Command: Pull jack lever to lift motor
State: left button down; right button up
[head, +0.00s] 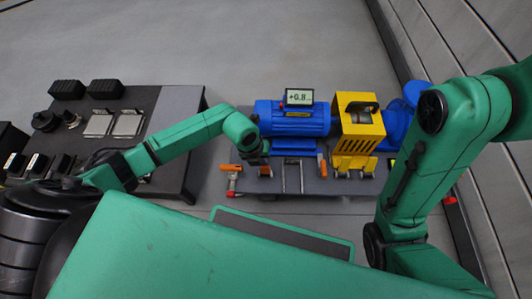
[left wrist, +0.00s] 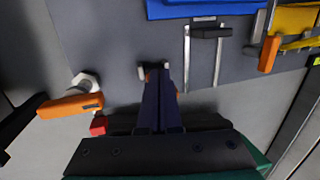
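The blue motor (head: 290,120) sits on the grey skid, with a small display (head: 299,97) reading about +0.8 on top. My left gripper (head: 256,153) is at the skid's front edge, just left of the motor's front. Another orange lever (left wrist: 70,105) lies to the left, and one (left wrist: 269,53) to the right. My right gripper is not in view.
A yellow coupling guard (head: 358,130) stands right of the motor, with a blue pump (head: 400,115) beyond. A dark bench (head: 165,140) with parts stands left of the skid. A metal U-shaped bracket (left wrist: 187,60) stands between the levers. The floor behind is clear.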

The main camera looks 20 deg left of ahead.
aim_at(266, 167)
pick_arm(q)
jog(key=s+f, duration=0.1)
jog(key=s+f+g, duration=0.1)
jog(key=s, duration=0.1)
jog(key=shift+s+d, duration=0.15)
jog(key=shift+d, duration=0.25)
jog(key=shift+f, duration=0.2)
jog(key=shift+w+a, duration=0.15)
jog(key=shift+w, duration=0.4)
jog(key=p+v, duration=0.2)
jog(key=d+p+v, duration=0.1)
jog(key=p+v, duration=0.4)
jog(key=shift+w+d+r, duration=0.15)
jog(key=shift+w+r, duration=0.15)
jog(key=shift+r, duration=0.15)
jog(key=shift+f, duration=0.15)
jog(key=shift+w, duration=0.15)
